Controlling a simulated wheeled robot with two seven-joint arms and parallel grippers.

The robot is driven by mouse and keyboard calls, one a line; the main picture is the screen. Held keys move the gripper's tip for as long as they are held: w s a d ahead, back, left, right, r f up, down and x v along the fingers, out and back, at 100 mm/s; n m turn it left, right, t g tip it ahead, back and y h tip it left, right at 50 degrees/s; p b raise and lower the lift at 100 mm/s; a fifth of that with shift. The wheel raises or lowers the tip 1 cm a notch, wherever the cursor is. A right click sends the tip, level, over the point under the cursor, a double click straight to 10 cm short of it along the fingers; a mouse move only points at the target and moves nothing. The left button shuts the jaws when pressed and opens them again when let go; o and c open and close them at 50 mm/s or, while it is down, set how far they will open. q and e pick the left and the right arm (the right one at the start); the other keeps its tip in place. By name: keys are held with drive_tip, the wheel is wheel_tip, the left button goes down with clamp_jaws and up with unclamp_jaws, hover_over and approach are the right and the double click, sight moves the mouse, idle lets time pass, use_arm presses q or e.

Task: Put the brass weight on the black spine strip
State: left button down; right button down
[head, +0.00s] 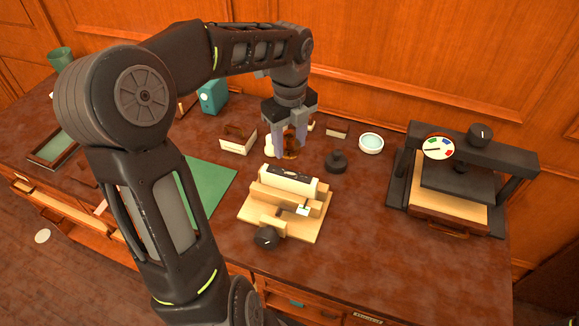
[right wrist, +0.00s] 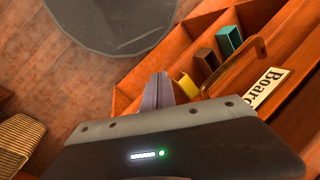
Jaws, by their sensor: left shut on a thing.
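My left gripper (head: 289,151) hangs over the table behind the wooden cradle (head: 252,211). It is shut on a small brownish-gold thing (head: 291,142), which looks like the brass weight; the fingers partly hide it. The cradle holds a pale book block (head: 302,185) with a dark strip along it, which seems to be the black spine strip (head: 279,174). The gripper is behind this strip and apart from it. In the right wrist view, my right gripper (right wrist: 166,92) shows grey fingers near an open drawer; their gap is unclear.
A dark knobbed weight (head: 336,162) and a white round dish (head: 371,143) stand right of the gripper. A black press (head: 463,178) is at the far right. A green mat (head: 208,182) lies left of the cradle. An open drawer (right wrist: 233,76) holds coloured blocks.

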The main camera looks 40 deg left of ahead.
sight(289, 173)
use_arm(q)
wheel_tip(289, 173, down, 4)
drive_tip(key=shift+r+b, duration=0.2)
drive_tip(key=shift+b, duration=0.55)
drive_tip(key=shift+f, duration=0.2)
drive_tip(key=shift+f+b, duration=0.1)
drive_tip(key=shift+b, duration=0.2)
wheel_tip(289, 173, down, 3)
drive_tip(key=b, duration=0.3)
drive_tip(key=shift+f, duration=0.25)
drive_tip(key=shift+f, duration=0.2)
drive_tip(key=c, duration=0.7)
unclamp_jaws()
drive_tip(key=shift+r, duration=0.1)
